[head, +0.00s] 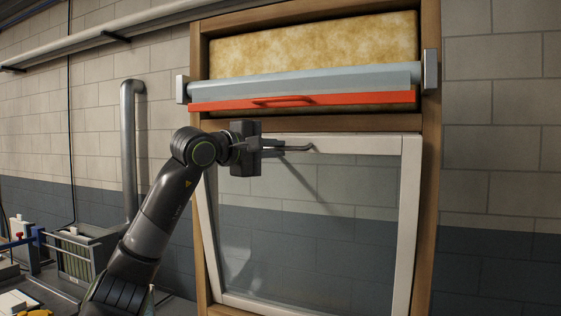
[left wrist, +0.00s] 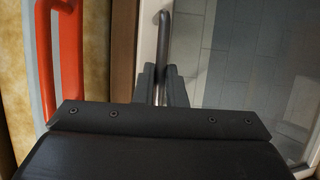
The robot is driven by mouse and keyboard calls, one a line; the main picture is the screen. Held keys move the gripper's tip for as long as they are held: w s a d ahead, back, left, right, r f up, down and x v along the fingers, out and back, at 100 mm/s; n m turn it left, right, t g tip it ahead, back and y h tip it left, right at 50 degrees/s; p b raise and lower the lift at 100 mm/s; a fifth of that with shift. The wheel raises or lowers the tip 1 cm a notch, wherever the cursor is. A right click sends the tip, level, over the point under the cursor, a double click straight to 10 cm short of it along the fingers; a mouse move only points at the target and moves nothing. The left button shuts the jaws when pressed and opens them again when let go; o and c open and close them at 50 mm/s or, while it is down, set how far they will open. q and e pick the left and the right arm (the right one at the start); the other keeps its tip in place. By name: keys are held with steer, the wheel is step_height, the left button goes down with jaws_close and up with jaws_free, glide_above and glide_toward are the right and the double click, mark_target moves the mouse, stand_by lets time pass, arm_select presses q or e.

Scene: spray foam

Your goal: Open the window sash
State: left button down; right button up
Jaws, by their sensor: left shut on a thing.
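The window sash (head: 406,200) is a white frame around clear glass, set in a wooden frame (head: 432,130). It looks tilted, with its top edge leaning out towards me and its bottom at the wooden frame. A dark grey handle (head: 299,148) sits on its top rail. My left gripper (head: 283,147) is shut on this handle. In the left wrist view the handle (left wrist: 165,35) runs between the two fingers (left wrist: 162,75), beside the white rail. The fingers partly hide the handle. My right gripper is not in view.
Above the sash are a grey-blue roller (head: 300,80) and a red bar with a handle (head: 340,98), in front of a yellowish foam panel (head: 320,48). A grey pipe (head: 128,150) runs down the wall at left. Equipment (head: 85,250) stands at lower left.

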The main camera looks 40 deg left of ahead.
arm_select(q)
steer(key=s+d+f+m+t+b, duration=0.1)
steer(key=s+d+f+t+b, duration=0.1)
steer(key=s+b, duration=0.7)
steer(key=shift+s+d+f+b, duration=0.2)
steer(key=shift+s+f+b, duration=0.15)
steer(key=shift+f+b, duration=0.35)
steer(key=shift+f, duration=0.15)
steer(key=c, duration=1.8)
jaws_free()
steer(key=shift+o, duration=0.2)
steer(key=s+a+f+b, duration=0.1)
steer(key=s+b, duration=0.4)
steer(key=s, duration=0.3)
steer(key=s+a+f+b, duration=0.1)
steer(key=s+a+b, duration=0.1)
steer(key=s+b, duration=0.3)
steer(key=s, duration=0.4)
steer(key=shift+f, duration=0.3)
